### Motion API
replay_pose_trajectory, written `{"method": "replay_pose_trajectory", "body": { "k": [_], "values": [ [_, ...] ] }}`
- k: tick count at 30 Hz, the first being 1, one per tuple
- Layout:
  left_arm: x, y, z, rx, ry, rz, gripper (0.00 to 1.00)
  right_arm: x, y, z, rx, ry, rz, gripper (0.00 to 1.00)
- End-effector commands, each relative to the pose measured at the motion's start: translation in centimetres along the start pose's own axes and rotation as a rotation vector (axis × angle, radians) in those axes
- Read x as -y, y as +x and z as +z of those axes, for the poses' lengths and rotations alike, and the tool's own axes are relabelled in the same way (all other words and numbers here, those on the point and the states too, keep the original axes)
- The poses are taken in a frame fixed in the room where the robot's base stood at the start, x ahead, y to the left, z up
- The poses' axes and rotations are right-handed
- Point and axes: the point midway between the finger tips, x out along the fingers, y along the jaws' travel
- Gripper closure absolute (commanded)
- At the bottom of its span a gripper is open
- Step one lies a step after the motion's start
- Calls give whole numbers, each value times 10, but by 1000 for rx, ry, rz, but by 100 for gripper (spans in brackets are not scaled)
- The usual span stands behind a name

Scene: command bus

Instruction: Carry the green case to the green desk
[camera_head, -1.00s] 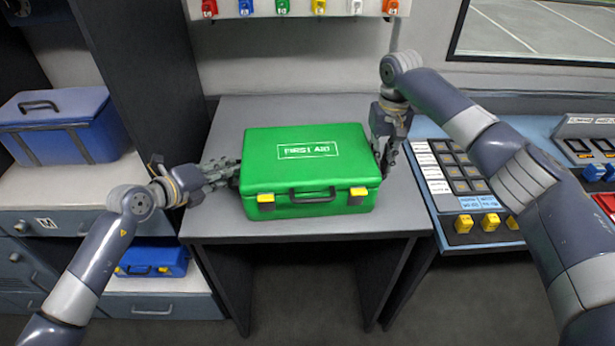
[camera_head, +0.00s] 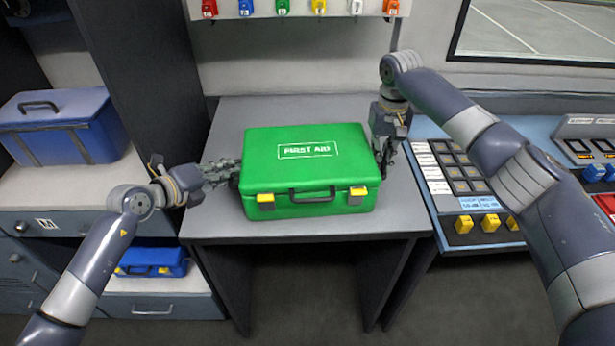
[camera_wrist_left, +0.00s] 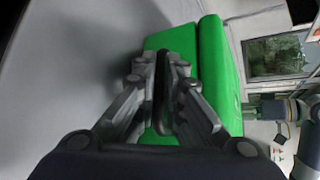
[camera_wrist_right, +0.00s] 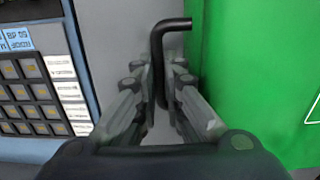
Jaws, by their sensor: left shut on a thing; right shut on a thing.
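The green case (camera_head: 308,170), marked "FIRST AID", lies flat on a grey desk (camera_head: 330,226), with its front handle and yellow latches toward me. My left gripper (camera_head: 232,172) is at the case's left side, and in the left wrist view (camera_wrist_left: 163,85) its fingers are closed on a dark side handle. My right gripper (camera_head: 382,150) points down at the right side. In the right wrist view (camera_wrist_right: 160,90) its fingers are closed on a black side handle (camera_wrist_right: 157,45) of the green case. No desk in view looks green.
A blue case (camera_head: 62,128) stands on the left counter, and a smaller blue case (camera_head: 152,262) sits in a shelf below. A control console (camera_head: 465,180) with buttons adjoins the desk on the right. Coloured key tags (camera_head: 283,7) hang on the back wall.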

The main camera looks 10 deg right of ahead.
Motion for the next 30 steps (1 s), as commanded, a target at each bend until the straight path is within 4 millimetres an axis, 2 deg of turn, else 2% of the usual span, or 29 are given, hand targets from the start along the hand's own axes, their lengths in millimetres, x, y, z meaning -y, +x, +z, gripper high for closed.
{"method": "replay_pose_trajectory", "body": {
  "k": [18,30],
  "values": [
    [38,-18,18,2,0,-5,100,-2,-46,-2,-8,13,0,100],
    [42,-20,20,1,0,-4,100,-2,-51,-2,-9,13,1,100]
  ]
}}
